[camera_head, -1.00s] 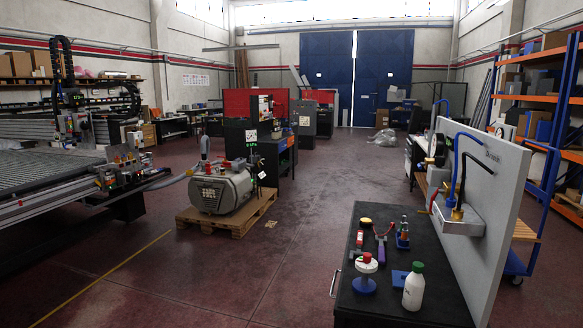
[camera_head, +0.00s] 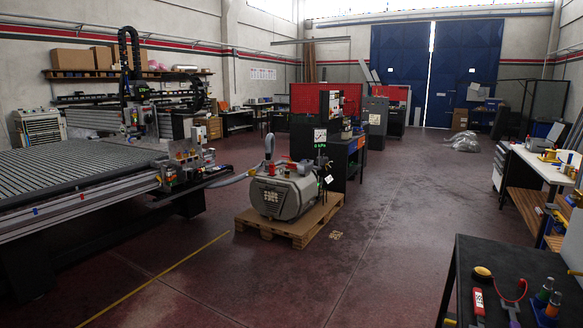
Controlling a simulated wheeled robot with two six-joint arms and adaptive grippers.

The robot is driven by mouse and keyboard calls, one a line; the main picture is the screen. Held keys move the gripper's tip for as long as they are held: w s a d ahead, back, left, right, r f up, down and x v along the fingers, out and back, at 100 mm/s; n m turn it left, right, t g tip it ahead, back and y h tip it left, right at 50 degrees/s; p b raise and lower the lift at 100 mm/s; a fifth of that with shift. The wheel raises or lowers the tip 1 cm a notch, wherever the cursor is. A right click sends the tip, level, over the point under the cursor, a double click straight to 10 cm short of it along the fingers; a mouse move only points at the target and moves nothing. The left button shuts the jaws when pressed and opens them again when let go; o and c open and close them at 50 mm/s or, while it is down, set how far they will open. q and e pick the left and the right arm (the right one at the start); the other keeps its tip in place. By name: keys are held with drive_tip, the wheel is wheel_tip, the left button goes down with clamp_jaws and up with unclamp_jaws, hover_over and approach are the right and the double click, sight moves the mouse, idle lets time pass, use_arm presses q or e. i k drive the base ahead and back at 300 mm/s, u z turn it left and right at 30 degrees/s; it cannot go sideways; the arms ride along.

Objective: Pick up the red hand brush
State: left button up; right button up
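I cannot make out a red hand brush with certainty. A small red object with a white label (camera_head: 478,301) lies on the black-topped bench (camera_head: 464,256) at the lower right; it is too small to name surely. A thin red curved item (camera_head: 515,291) lies to its right. The grid table (camera_head: 75,168) fills the left side, and its slatted top looks bare. Neither of my grippers is in view.
A grey pump (camera_head: 285,193) on a wooden pallet (camera_head: 298,230) stands beyond the grid table's near end. A yellow-and-black round item (camera_head: 482,272) and small bottles (camera_head: 545,295) are on the bench. Open floor (camera_head: 330,275) lies between the grid table and the bench.

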sight(292, 166)
drive_tip(key=i, duration=2.75)
drive_tip(key=z, duration=0.9)
drive_tip(key=i, duration=5.6)
drive_tip(key=u, duration=3.45)
